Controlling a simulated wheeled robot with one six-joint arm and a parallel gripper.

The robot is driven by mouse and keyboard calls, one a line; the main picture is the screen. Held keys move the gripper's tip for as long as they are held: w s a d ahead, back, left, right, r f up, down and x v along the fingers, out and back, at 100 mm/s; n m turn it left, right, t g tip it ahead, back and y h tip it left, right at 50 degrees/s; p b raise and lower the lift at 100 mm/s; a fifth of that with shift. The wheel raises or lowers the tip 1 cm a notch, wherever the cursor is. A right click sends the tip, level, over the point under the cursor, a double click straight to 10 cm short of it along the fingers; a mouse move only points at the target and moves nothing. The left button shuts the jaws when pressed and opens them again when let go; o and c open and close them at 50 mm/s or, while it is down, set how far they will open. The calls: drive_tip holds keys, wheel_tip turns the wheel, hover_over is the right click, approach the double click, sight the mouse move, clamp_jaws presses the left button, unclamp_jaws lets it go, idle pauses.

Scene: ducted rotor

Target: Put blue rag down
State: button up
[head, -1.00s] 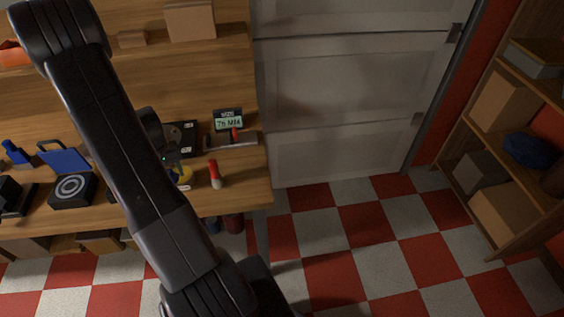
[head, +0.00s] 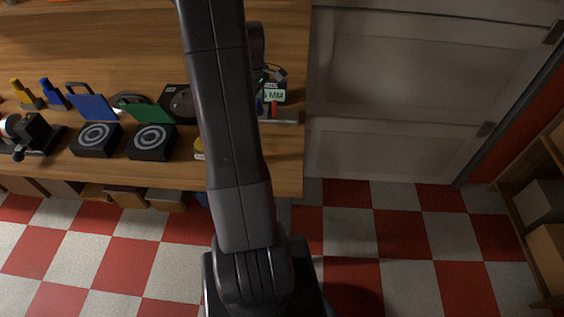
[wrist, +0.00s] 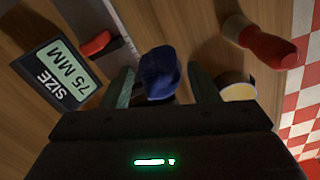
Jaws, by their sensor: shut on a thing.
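The blue rag (wrist: 160,72) is a small bunched dark-blue cloth in the wrist view. My gripper (wrist: 162,90) is shut on it, with one finger on each side. The rag is above the wooden bench top (wrist: 190,20); I cannot tell the exact gap. In the head view my arm hides most of the gripper and the rag.
A size display reading 75 MM (wrist: 55,75) and a red-handled tool (wrist: 97,43) lie to the left in the wrist view. Blue-lidded (head: 95,138) and green-lidded (head: 150,140) boxes stand on the bench.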

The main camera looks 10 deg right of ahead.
sight(282, 158)
drive_tip(key=s+d+r+n+b, duration=0.1)
drive_tip(key=s+d+n+b, duration=0.4)
drive_tip(key=s+n, duration=0.75)
drive_tip(key=shift+n, duration=0.35)
drive_tip(key=f, duration=0.9)
drive_tip(key=shift+w+d+f+b, duration=0.2)
drive_tip(key=shift+f+b, duration=0.15)
drive_tip(key=shift+f, duration=0.05)
drive_tip(key=shift+f, duration=0.15)
drive_tip(key=o, duration=0.9)
